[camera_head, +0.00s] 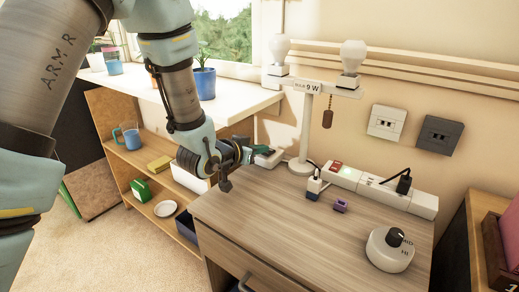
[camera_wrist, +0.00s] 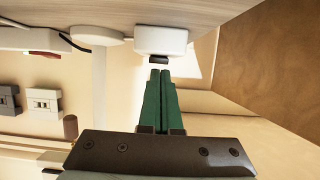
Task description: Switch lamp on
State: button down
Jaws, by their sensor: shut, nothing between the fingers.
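The lamp (camera_head: 304,128) is a white stand on the desk with a crossbar marked 9 W. It carries a left bulb (camera_head: 279,47) and a right bulb (camera_head: 352,56), both plain white with no clear glow. A brown pendant (camera_head: 327,118) hangs under the crossbar. My gripper (camera_head: 261,150) is left of the lamp base, over the desk's back left corner. In the wrist view its green fingers (camera_wrist: 160,73) are together and empty. Their tips are just short of a small dark piece (camera_wrist: 158,59) on a white housing (camera_wrist: 160,40). Contact cannot be told.
A power strip (camera_head: 370,185) with a red switch (camera_head: 336,167) lies behind a small purple block (camera_head: 341,206). A white dial (camera_head: 390,248) sits at the desk's front right. Wall sockets (camera_head: 386,122) are behind. The desk's middle (camera_head: 270,215) is clear.

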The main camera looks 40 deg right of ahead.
jog(key=shift+a+f+b, duration=0.1)
jog(key=shift+f+b, duration=0.55)
jog(key=shift+r, duration=0.2)
jog(key=shift+r+p, duration=0.7)
jog(key=shift+r, duration=0.1)
jog(key=shift+a, duration=0.15)
